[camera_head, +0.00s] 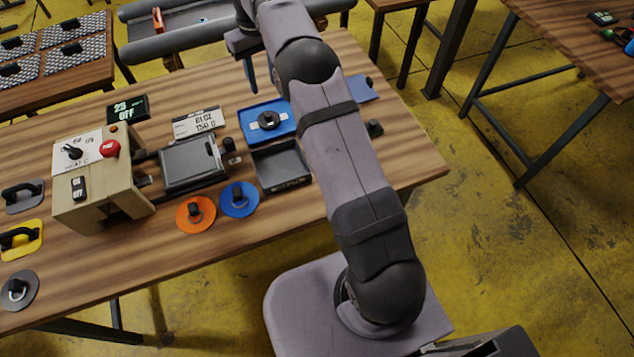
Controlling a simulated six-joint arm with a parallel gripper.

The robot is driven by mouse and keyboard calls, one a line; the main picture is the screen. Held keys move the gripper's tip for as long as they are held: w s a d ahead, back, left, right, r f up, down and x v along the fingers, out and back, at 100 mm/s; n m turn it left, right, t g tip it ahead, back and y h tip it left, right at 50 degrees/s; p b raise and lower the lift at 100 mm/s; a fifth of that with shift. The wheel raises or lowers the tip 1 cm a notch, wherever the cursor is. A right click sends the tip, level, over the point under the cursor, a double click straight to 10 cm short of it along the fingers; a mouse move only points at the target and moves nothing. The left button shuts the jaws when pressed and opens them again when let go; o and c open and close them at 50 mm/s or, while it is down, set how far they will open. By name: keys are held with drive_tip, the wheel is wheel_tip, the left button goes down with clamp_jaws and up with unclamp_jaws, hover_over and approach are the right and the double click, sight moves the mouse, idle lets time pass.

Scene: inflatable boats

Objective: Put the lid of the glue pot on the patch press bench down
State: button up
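The patch press bench is a striped wooden table (330,215). A small dark pot-like object (231,152) stands on it, right of the grey press plate (192,163). It may be the glue pot, but it is too small for me to tell its lid or the lid's position. My gripper (261,80) is above the bench's far side, behind the blue tray and partly hidden by my arm. Its two bluish fingers look apart, with nothing seen between them. It is clear of the small dark object.
A beige press box (95,185) with a red button stands at left. A blue tray (283,107), a dark open tray (272,180), orange (184,221) and blue (238,212) discs surround the dark object. A small black block (374,128) sits right of my arm.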

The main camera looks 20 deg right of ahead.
drive_tip(key=s+f+m, duration=0.1)
drive_tip(key=s+f, duration=0.1)
drive_tip(key=s, duration=1.5)
drive_tip(key=s+d+f+m, duration=0.1)
drive_tip(key=s, duration=1.7)
drive_tip(key=shift+d+f, duration=0.15)
drive_tip(key=shift+f, duration=0.25)
wheel_tip(320, 180, down, 10)
drive_tip(key=b, duration=1)
drive_tip(key=shift+f, duration=0.15)
